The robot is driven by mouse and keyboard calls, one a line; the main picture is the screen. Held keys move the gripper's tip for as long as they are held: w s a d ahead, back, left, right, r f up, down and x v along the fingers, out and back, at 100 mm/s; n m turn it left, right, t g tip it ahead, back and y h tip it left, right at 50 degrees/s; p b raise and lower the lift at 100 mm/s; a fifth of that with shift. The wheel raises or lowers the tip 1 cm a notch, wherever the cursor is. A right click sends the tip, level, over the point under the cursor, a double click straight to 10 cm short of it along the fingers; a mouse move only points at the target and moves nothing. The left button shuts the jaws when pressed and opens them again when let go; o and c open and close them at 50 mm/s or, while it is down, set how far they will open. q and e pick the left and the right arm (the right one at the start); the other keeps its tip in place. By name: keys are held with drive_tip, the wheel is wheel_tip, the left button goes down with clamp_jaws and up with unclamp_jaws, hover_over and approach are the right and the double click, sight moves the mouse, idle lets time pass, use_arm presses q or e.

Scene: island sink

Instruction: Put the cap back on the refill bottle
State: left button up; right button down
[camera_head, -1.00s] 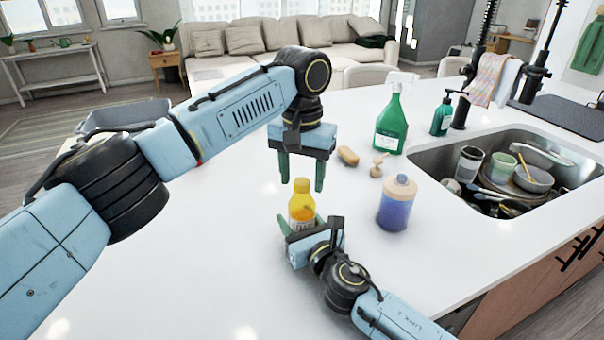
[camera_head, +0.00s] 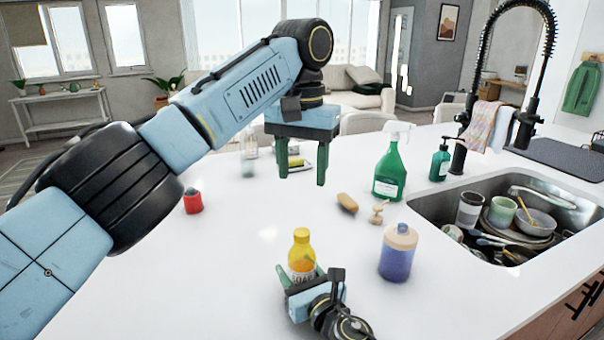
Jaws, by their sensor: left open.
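The yellow refill bottle (camera_head: 302,262) stands upright on the white counter, with a printed label. A yellow cap (camera_head: 301,236) shows on top of its neck; I cannot tell how tightly it sits. My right gripper (camera_head: 302,272) is low at the bottle, with green fingers on both sides of its body; it looks shut on it, and the contact is partly hidden. My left gripper (camera_head: 302,180) points down, open and empty, above and apart from the cap.
A purple bottle with a beige top (camera_head: 397,252) stands to the right. A green spray bottle (camera_head: 390,170), soap pump (camera_head: 440,160), brown sponge (camera_head: 347,203) and dish-filled sink (camera_head: 425,215) lie beyond. A small red item (camera_head: 193,201) is at left. The front-left counter is clear.

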drive_tip(key=c, duration=0.5)
unclamp_jaws()
drive_tip(key=p+v, duration=0.1)
drive_tip(key=v, duration=1.2)
drive_tip(key=shift+s+d, duration=0.1)
drive_tip(key=shift+s, duration=0.1)
